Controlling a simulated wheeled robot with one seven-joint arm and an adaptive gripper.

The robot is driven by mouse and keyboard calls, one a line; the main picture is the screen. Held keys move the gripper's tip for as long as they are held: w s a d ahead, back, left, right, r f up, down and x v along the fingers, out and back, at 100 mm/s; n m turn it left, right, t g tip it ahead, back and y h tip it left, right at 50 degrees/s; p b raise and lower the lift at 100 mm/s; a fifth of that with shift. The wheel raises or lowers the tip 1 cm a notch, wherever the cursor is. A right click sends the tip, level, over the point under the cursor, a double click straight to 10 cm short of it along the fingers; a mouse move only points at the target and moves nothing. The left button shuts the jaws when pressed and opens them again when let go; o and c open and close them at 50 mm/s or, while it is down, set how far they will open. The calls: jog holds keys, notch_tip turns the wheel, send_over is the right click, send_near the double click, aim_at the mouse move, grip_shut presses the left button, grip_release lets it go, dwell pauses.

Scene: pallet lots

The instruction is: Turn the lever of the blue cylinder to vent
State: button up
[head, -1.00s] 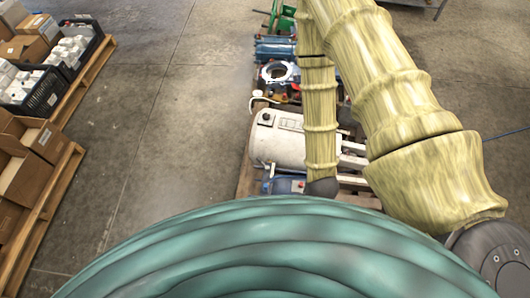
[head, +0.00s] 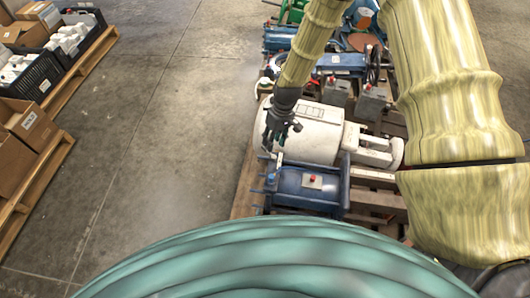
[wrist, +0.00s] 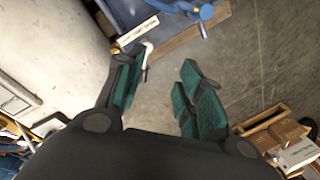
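The blue cylinder (head: 308,188) lies on a pallet in the head view, with a red button on a small plate on top. In the wrist view its blue body (wrist: 165,12) shows at the top edge. A white lever (wrist: 148,50) and a white label strip (wrist: 138,32) show beside it, close to my left fingertip. I cannot tell whether the finger touches the lever. My gripper (wrist: 165,64) is open, its teal-padded fingers apart with bare floor seen between them. In the head view my gripper (head: 275,148) points down at the cylinder's left end.
A white tank (head: 312,132) lies just behind the blue cylinder, close to my gripper. More machine parts stand farther back on the pallet. Pallets with boxes (head: 32,125) and a black crate (head: 28,85) stand at the left. The floor between (head: 150,150) is clear.

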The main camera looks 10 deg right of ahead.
jog(key=w+r+n+b, duration=0.1)
jog(key=w+b, duration=0.3)
jog(key=w, duration=0.2)
jog(key=f, duration=0.3)
jog(key=a+f, duration=0.1)
jog(key=f, duration=0.3)
jog(key=a+f, duration=0.1)
jog(key=f, duration=0.2)
jog(key=shift+s+f+b, duration=0.15)
jog(key=shift+s+b, duration=0.15)
jog(key=shift+c, duration=0.2)
grip_shut()
